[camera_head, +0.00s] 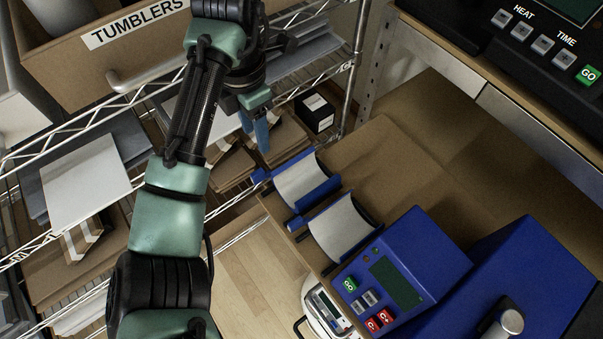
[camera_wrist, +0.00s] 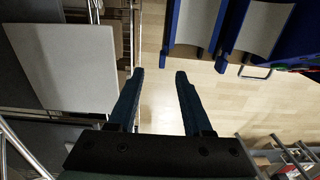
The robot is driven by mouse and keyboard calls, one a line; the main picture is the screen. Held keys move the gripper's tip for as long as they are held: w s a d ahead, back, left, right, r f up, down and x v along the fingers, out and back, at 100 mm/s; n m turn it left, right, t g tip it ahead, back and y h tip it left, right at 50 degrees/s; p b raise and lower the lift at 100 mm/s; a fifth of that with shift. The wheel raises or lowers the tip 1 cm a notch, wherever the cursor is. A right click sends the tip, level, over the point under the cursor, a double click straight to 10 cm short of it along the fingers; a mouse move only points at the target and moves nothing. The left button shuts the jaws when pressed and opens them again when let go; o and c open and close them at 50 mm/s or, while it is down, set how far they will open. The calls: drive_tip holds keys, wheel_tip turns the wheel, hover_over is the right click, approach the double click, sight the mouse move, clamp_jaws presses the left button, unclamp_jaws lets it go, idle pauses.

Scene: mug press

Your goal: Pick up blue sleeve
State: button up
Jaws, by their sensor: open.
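My gripper (camera_head: 254,130) hangs over the shelf's right end, left of the press; its blue fingers also show in the wrist view (camera_wrist: 159,73), apart with nothing between them. No separate loose blue sleeve is clearly visible. Two curved blue-edged pieces with pale inner faces, an upper one (camera_head: 303,181) and a lower one (camera_head: 343,228), sit at the blue press (camera_head: 402,262). In the wrist view they show at the top right as a left piece (camera_wrist: 197,22) and a right piece (camera_wrist: 258,28). My gripper touches neither.
A wire shelf at left holds a tumblers box (camera_head: 120,65), flat pale sheets (camera_head: 85,182) and a small black box (camera_head: 314,112). Another press with a green GO button (camera_head: 588,75) stands at upper right. Wood floor (camera_head: 255,270) shows between shelf and table.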

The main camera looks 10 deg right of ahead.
drive_tip(key=b, duration=0.3)
hover_over(260, 170)
wheel_tip(260, 170, down, 6)
wheel_tip(260, 170, down, 4)
drive_tip(key=shift+a+f+b, duration=0.1)
drive_tip(key=shift+b, duration=0.45)
drive_tip(key=shift+f, duration=0.6)
clamp_jaws()
drive_tip(key=shift+r, duration=0.1)
